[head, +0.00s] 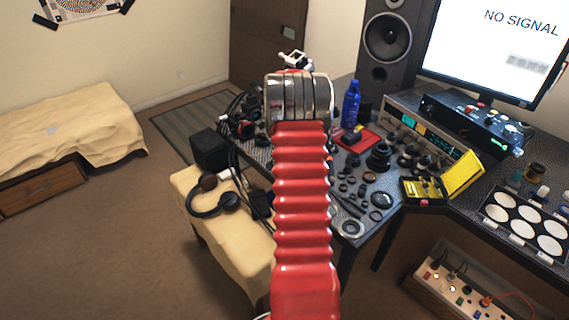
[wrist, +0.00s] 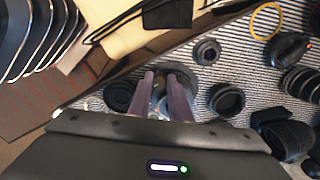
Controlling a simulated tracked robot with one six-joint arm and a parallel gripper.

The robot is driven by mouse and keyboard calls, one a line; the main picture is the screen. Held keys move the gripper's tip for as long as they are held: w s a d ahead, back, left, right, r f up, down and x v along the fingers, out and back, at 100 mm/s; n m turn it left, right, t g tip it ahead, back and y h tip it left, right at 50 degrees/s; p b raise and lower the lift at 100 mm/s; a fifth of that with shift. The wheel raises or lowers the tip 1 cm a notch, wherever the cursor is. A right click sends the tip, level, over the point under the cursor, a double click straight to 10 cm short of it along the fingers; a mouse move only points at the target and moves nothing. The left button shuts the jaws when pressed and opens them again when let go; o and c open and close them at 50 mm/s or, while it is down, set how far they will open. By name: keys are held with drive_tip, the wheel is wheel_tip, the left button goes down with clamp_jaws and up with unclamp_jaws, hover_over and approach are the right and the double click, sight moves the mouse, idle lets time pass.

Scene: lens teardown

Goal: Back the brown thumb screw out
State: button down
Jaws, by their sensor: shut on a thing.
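My gripper (wrist: 163,78) shows in the wrist view with its two pale purple-grey fingers pointing down at the desk mat. The fingers are shut on a small part between their tips, in the place of the brown thumb screw. The fingers hide most of it, and its colour and thread do not show clearly. A grey round part lies just beyond the tips, partly covered by them. In the head view my own red arm and metal wrist hide the gripper and the work spot.
Dark lens rings (wrist: 227,99) and (wrist: 207,51) lie close on the ribbed mat. A yellow ring (wrist: 266,21) is farther off. In the head view, headphones (head: 213,202), a blue bottle (head: 351,104), a yellow case (head: 463,173) and a monitor (head: 490,45) stand around.

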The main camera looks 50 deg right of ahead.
drive_tip(key=shift+d+n, duration=0.1)
drive_tip(key=shift+n, duration=0.2)
drive_tip(key=shift+d+n, duration=0.1)
drive_tip(key=shift+n, duration=1)
drive_tip(key=n, duration=0.9)
drive_tip(key=shift+w+r, duration=0.1)
drive_tip(key=shift+w, duration=0.05)
drive_tip(key=shift+w+n, duration=0.1)
drive_tip(key=shift+n, duration=1.7)
drive_tip(key=c, duration=1.7)
unclamp_jaws()
drive_tip(key=shift+o, duration=0.4)
